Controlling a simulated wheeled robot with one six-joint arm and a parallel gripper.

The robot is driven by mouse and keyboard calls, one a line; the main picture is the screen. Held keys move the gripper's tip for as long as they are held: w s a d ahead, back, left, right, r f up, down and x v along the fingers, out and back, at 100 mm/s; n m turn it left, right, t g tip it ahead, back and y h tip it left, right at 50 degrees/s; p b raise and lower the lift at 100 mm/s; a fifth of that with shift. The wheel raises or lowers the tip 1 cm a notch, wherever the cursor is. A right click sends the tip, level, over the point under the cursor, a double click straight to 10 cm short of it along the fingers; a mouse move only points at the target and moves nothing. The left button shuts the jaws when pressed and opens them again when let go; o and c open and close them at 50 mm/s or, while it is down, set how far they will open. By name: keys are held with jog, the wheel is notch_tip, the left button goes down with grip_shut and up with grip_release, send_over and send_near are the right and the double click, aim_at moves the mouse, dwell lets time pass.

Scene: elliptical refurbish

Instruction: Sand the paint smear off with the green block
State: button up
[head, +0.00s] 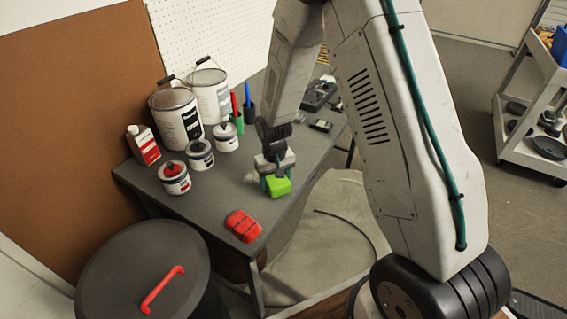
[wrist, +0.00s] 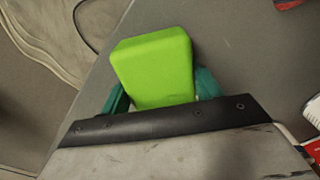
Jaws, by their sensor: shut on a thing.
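The green block (head: 277,186) is at my gripper, over the grey workbench (head: 215,205) near its front edge. In the wrist view the green block (wrist: 155,65) sits between the two teal fingers of my gripper (wrist: 160,95). My gripper (head: 272,175) is shut on the block and points down. I cannot tell whether the block touches the bench top. The paint smear is not visible in either view; it may be hidden by the block or the arm.
A red block (head: 242,226) lies near the bench's front corner. Small paint tins (head: 200,154), large cans (head: 177,118) and a red-and-white bottle (head: 143,145) stand at the back left. A lidded bin (head: 125,260) stands in front. A cart (head: 530,110) is at right.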

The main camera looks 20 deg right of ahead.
jog(key=shift+s+d+f, duration=0.1)
jog(key=shift+s+d, duration=0.05)
jog(key=shift+s, duration=0.05)
jog(key=shift+r, duration=3.75)
